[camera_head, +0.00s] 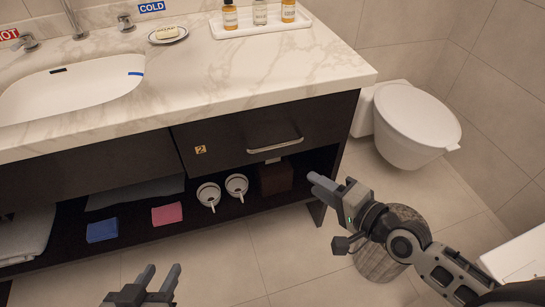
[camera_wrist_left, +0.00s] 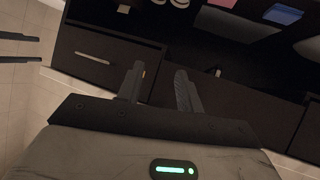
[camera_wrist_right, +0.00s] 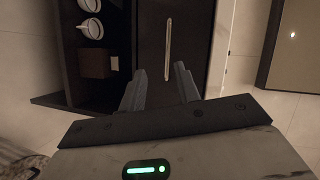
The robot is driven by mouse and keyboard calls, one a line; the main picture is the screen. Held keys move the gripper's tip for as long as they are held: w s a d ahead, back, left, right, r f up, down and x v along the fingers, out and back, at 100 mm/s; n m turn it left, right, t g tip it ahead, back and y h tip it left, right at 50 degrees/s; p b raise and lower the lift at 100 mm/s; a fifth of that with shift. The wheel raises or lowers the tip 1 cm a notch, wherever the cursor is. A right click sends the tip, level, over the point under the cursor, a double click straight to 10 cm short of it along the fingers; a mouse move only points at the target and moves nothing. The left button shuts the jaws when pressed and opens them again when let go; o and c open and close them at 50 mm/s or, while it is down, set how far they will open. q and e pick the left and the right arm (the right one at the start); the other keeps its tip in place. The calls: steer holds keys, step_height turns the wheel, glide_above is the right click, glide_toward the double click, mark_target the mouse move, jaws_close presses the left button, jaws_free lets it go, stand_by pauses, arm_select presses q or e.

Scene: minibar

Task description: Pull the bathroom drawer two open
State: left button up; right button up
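Drawer two (camera_head: 235,135) is a dark drawer front with a yellow 2 label, under the right part of the marble counter; it looks shut. Its silver bar handle (camera_head: 274,146) shows in the right wrist view (camera_wrist_right: 168,50) just beyond the fingertips, and in the left wrist view (camera_wrist_left: 92,58). My right gripper (camera_head: 322,186) is to the right of and below the handle, apart from it; in its wrist view (camera_wrist_right: 158,82) the fingers are spread and empty. My left gripper (camera_head: 159,276) is low in front of the cabinet, open and empty, far from the handle.
The open shelf below holds two white cups (camera_head: 222,190), a brown box (camera_head: 274,178), and pink (camera_head: 167,213) and blue (camera_head: 102,230) cloths. A toilet (camera_head: 415,125) stands right of the cabinet. A round wood-like bin (camera_head: 378,262) is behind my right arm. The floor in front is clear.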

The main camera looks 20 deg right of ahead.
mark_target(277, 144)
steer(key=w+a+m, duration=0.1)
steer(key=w, duration=0.4)
steer(key=w+a+f+m+b, duration=0.1)
steer(key=w+a, duration=0.1)
steer(key=w, duration=0.3)
steer(key=w+a+f+t, duration=0.1)
steer(key=w, duration=0.5)
steer(key=shift+w+a+f+m, duration=0.1)
steer(key=shift+a+f+m, duration=0.05)
steer(key=shift+a+m, duration=0.25)
jaws_close()
